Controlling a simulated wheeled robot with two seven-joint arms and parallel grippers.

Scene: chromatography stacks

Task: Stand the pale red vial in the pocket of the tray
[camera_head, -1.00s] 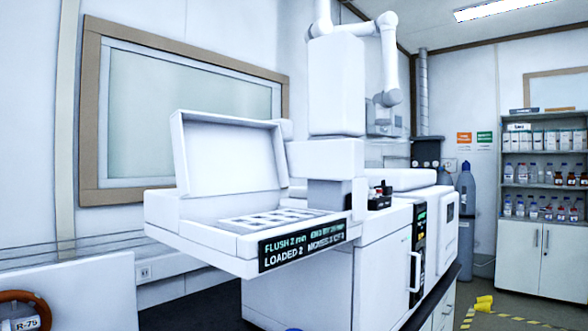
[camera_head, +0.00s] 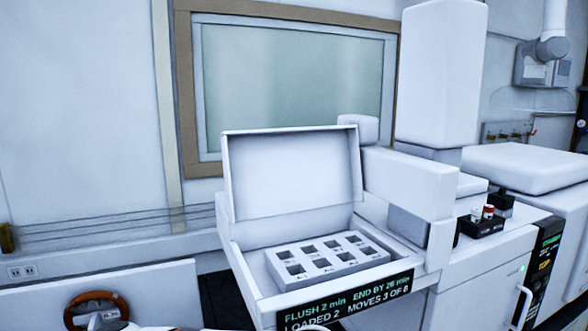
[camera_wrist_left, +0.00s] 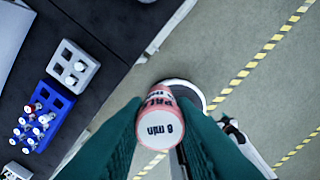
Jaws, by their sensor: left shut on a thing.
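My left gripper (camera_wrist_left: 160,125) is shut on the pale red vial (camera_wrist_left: 163,108) in the left wrist view. Its green fingers press on either side of the vial. A pink-red label and a white end reading "8 min" show. In the head view, the light grey tray (camera_head: 338,272), with several square pockets that look empty, sits in the opened white machine. The held vial and the left gripper's fingers are not seen in the head view, so their distance to the tray cannot be told. My right gripper is not in view.
The raised lid (camera_head: 292,180) stands behind the tray; a white block (camera_head: 410,180) overhangs at its right. A black holder (camera_head: 482,228) carries small vials. The wrist view shows a blue rack (camera_wrist_left: 58,97) with several vials and a grey rack (camera_wrist_left: 88,72) on a dark bench.

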